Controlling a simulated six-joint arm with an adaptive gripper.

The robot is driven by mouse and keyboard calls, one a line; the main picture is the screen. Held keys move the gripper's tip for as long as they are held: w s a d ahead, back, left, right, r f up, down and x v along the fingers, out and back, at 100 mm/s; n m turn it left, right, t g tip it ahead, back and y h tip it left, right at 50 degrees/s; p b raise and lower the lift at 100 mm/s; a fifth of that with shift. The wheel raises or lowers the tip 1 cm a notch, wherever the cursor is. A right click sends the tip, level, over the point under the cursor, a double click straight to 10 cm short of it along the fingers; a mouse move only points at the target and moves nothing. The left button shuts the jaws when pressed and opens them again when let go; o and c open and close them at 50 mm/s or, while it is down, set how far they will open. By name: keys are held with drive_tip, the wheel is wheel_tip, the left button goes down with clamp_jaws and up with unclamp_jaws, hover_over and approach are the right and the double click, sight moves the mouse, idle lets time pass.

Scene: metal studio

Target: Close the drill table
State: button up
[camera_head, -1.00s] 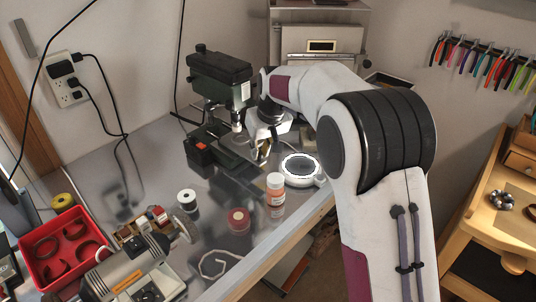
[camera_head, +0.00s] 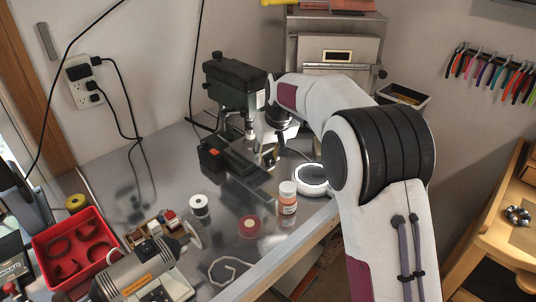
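A dark green drill press (camera_head: 236,82) stands on the grey metal bench against the wall, with its chuck pointing down. Its base (camera_head: 222,160) carries a small orange-red switch. The drill table lies below the chuck, and I cannot clearly make out its position because it is small and partly behind my gripper. My gripper (camera_head: 268,158) points down at the right front of the drill press, close to the table. Whether it touches the table cannot be told. The fingers are small and partly hidden, so I cannot see whether they are open or shut.
A round white-lit disc (camera_head: 312,176), an orange bottle (camera_head: 287,199), a red-labelled spool (camera_head: 249,226) and a white spool (camera_head: 200,206) stand on the bench in front. A red tray (camera_head: 78,250) is at left. A metal cabinet (camera_head: 335,50) stands behind my arm.

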drive_tip(key=v, duration=0.7)
drive_tip(key=shift+r, duration=0.25)
idle(0.5)
drive_tip(key=s+d+f+m+g, duration=0.1)
drive_tip(key=s+d+f, duration=0.1)
drive_tip(key=s+f, duration=0.3)
drive_tip(key=s+d+r+m, duration=0.1)
drive_tip(key=s+d, duration=0.4)
drive_tip(key=s, duration=0.7)
drive_tip(key=s+d+r+m+t+h, duration=0.1)
drive_tip(key=s+d+r, duration=0.2)
drive_tip(key=s, duration=0.9)
drive_tip(key=s+d+r+m+t, duration=0.1)
drive_tip(key=s+d+r, duration=0.1)
drive_tip(key=s+d, duration=0.5)
drive_tip(key=s, duration=0.5)
drive_tip(key=shift+s+r+m+h, duration=0.2)
drive_tip(key=shift+s+m+h, duration=0.1)
drive_tip(key=shift+s+h, duration=0.1)
